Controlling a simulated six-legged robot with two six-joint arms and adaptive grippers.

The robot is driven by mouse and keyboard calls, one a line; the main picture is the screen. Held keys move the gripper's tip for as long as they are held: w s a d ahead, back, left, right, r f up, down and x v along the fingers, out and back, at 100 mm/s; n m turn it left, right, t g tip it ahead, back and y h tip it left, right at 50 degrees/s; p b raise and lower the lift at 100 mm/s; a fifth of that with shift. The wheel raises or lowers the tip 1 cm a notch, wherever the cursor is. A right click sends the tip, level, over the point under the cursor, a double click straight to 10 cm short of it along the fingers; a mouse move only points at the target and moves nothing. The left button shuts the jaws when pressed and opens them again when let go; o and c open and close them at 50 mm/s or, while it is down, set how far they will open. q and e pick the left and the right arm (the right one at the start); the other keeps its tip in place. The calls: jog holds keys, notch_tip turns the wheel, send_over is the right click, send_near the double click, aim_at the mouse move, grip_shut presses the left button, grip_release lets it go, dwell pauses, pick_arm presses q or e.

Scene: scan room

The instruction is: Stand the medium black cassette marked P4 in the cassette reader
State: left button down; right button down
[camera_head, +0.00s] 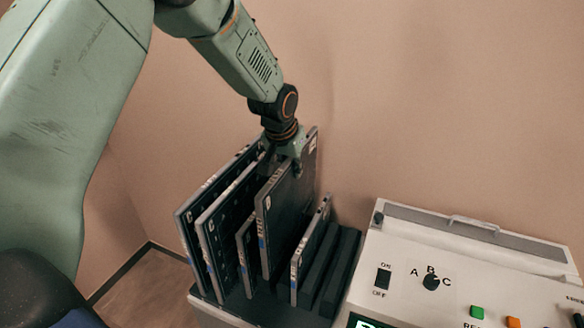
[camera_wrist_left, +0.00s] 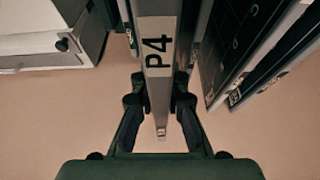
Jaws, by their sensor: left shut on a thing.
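The medium black cassette marked P4 (camera_head: 290,215) stands upright among other cassettes in the head view, its top edge higher than its nearest neighbours. Its grey edge with the P4 label shows close up in the left wrist view (camera_wrist_left: 157,55). My left gripper (camera_head: 283,150) is shut on its upper edge; both fingers flank it in the left wrist view (camera_wrist_left: 160,100). Whether its bottom still touches the rack is hidden. The white cassette reader (camera_head: 480,270) stands at the right, with knob, switch and coloured buttons. My right gripper is not in view.
A black slotted rack (camera_head: 343,270) holds several cassettes: two large ones (camera_head: 205,235) at left, a small one (camera_head: 246,255), and another (camera_head: 310,250) right of P4. Its right slots look empty. A pinkish wall (camera_head: 430,100) stands close behind.

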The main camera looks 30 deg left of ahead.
pick_arm(q)
jog(key=shift+w+r+p, duration=0.1)
jog(key=shift+r+p, duration=1.45)
jog(key=shift+r, duration=1.45)
jog(key=shift+f, duration=0.1)
